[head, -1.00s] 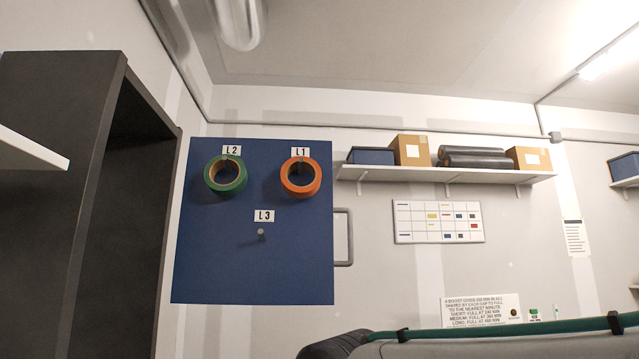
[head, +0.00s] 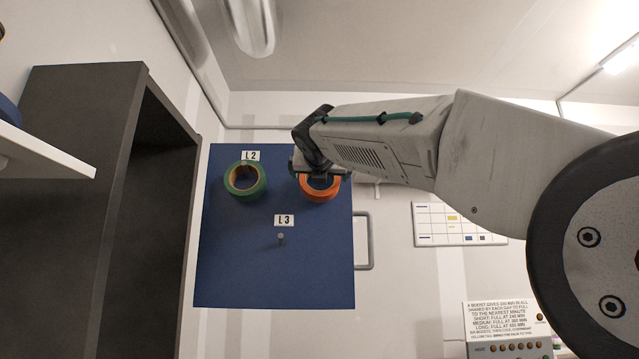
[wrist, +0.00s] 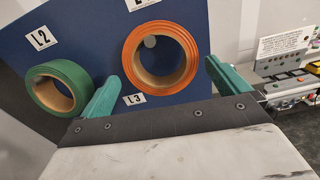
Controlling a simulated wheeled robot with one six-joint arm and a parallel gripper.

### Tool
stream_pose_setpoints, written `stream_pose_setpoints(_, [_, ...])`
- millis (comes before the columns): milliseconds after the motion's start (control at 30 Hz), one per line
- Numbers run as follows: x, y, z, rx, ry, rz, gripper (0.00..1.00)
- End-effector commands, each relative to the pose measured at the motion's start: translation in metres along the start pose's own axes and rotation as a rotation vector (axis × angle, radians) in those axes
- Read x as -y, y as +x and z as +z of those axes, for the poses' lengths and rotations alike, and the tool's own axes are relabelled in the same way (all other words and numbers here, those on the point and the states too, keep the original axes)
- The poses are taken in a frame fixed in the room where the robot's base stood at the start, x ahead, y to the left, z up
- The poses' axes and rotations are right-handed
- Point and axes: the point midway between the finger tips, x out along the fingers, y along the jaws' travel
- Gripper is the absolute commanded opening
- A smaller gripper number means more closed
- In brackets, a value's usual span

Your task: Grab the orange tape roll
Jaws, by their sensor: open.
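The orange tape roll (head: 320,188) hangs on a peg at the upper right of the blue board (head: 240,270). In the wrist view the orange roll (wrist: 160,56) shows whole, with its peg inside the ring. My gripper (wrist: 160,85) is open, with one green finger to the lower left of the roll and one to its right. It holds nothing. In the head view my gripper (head: 318,172) covers the roll's upper part and the label above it. I cannot tell how deep the fingers reach.
A green tape roll (head: 246,180) hangs by the L2 label, left of the orange one. The L3 peg (head: 281,238) is bare. A dark cabinet (head: 90,200) stands at left. Equipment (wrist: 290,85) shows at right in the wrist view.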

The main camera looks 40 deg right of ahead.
Motion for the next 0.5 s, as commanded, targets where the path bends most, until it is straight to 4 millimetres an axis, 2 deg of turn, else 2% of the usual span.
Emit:
stream_pose_setpoints(400, [0.001, 0.057, -0.004, -0.003, 0.004, -0.001, 1.0])
stream_pose_setpoints(500, [0.001, 0.064, -0.004, -0.003, 0.004, 0.0, 1.0])
